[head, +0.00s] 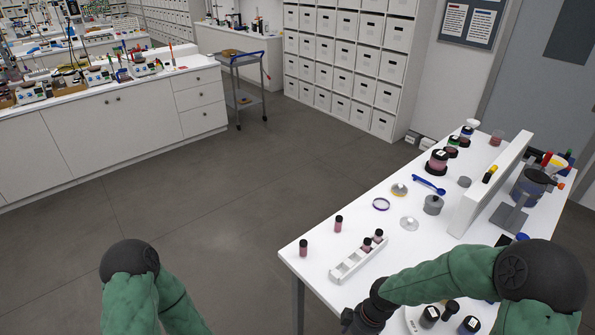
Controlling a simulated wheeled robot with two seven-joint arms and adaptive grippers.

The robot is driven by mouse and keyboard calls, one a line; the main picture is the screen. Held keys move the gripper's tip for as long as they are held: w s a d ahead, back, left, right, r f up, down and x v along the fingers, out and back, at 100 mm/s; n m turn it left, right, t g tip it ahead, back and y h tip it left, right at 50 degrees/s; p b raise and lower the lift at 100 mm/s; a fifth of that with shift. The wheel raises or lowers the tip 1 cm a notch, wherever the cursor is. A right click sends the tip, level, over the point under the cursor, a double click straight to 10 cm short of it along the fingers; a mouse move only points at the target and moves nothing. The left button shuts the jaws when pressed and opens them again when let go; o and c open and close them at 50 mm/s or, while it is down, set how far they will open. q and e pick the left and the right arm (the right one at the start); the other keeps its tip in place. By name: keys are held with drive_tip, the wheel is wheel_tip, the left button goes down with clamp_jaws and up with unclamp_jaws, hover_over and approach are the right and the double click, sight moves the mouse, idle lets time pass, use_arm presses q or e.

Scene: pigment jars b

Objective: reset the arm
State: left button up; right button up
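My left arm shows at the lower left only as green links and a black joint; its gripper is out of the frame. My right arm comes in from the lower right over the white table (318,262). Its dark wrist end and part of the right gripper (350,319) show at the bottom edge, just below the white rack. The fingertips are cut off or hidden, so I cannot tell whether it is open or holds anything. A white rack (347,268) holds two small dark-capped pink vials (366,245). Two similar vials (304,248) stand on the table left of it.
On the table are a grey lidded pot (433,206), a blue scoop (429,185), a purple-rimmed dish (381,204) and pigment jars (437,162). A white partition (490,187) stands at the right. Jars (430,317) stand beneath my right arm. The floor (230,200) is clear.

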drive_tip(key=s+a+f+m+b, duration=0.1)
drive_tip(key=s+f+m, duration=0.2)
drive_tip(key=f, duration=0.3)
drive_tip(key=s+a+f+m+b, duration=0.2)
drive_tip(key=s+f+m, duration=0.1)
drive_tip(key=f+m, duration=0.2)
drive_tip(key=s+a+f+m+y+b, duration=0.1)
drive_tip(key=s+f+m, duration=0.3)
drive_tip(key=f, duration=0.5)
drive_tip(key=shift+a+t+b, duration=0.4)
drive_tip(key=shift+a+b, duration=0.1)
drive_tip(key=shift+b, duration=0.15)
